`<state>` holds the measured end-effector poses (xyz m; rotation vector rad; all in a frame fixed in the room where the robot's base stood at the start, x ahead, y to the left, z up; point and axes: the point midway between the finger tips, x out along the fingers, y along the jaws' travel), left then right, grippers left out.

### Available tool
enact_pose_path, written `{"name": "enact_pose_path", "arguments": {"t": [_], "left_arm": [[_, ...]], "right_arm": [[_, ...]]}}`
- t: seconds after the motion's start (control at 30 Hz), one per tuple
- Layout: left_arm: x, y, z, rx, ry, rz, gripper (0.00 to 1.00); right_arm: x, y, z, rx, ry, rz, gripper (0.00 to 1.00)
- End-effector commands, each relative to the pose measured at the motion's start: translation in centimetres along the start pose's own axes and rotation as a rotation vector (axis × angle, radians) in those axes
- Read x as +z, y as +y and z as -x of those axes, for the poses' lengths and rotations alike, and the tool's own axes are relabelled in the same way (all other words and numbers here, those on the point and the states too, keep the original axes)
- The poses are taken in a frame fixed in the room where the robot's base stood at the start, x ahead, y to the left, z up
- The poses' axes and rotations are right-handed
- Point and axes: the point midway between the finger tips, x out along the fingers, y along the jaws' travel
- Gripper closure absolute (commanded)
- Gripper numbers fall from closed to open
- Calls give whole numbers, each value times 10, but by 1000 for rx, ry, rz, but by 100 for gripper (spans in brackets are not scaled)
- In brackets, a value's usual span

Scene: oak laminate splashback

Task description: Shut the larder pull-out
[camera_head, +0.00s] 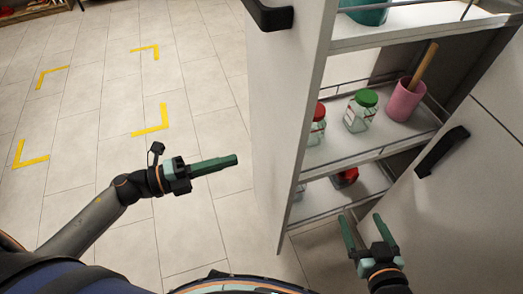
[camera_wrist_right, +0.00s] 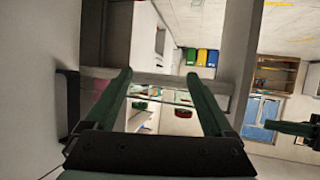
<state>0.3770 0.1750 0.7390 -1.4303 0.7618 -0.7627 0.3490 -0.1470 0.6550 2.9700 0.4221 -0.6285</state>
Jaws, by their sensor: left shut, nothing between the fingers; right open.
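The larder pull-out (camera_head: 278,130) stands open in the head view, a tall white front panel with shelves behind it. Its black handle (camera_head: 270,14) is at the top, partly cut off. The shelves hold a green-lidded jar (camera_head: 360,112), a red-lidded jar (camera_head: 317,128) and a pink cup (camera_head: 403,101) with a wooden stick. My left gripper (camera_head: 236,159) is shut and empty, left of the front panel and apart from it. My right gripper (camera_head: 362,217) is open and empty, near the lower shelf. In the right wrist view its fingers (camera_wrist_right: 158,76) are spread before a pale bar.
A white cabinet door (camera_head: 470,190) with a black handle (camera_head: 442,151) stands at the right, close to my right gripper. Yellow corner marks (camera_head: 150,130) lie on the open tiled floor at left. Coloured bins (camera_wrist_right: 206,60) stand far off in the right wrist view.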

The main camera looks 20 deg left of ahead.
Motion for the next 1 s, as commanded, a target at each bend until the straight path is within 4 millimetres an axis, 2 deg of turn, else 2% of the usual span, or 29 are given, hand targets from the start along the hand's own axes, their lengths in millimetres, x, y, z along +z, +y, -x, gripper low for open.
{"name": "enact_pose_path", "arguments": {"t": [0.03, 0.2, 0.4, 0.6, 1.0], "left_arm": [[0, -1, -12, -5, 2, -2, 100], [0, -2, -47, -5, 0, -1, 100], [1, -1, -75, -3, -1, 1, 100], [1, 0, -85, -1, -2, 2, 100], [0, 0, -86, -1, -2, 3, 100]], "right_arm": [[-2, 0, 0, 1, 7, 2, 13], [-4, 1, 0, 2, 17, 5, 13], [-7, 1, 0, 3, 29, 8, 13], [-8, 2, 0, 4, 34, 9, 13], [-10, 2, 0, 4, 36, 9, 13]]}}
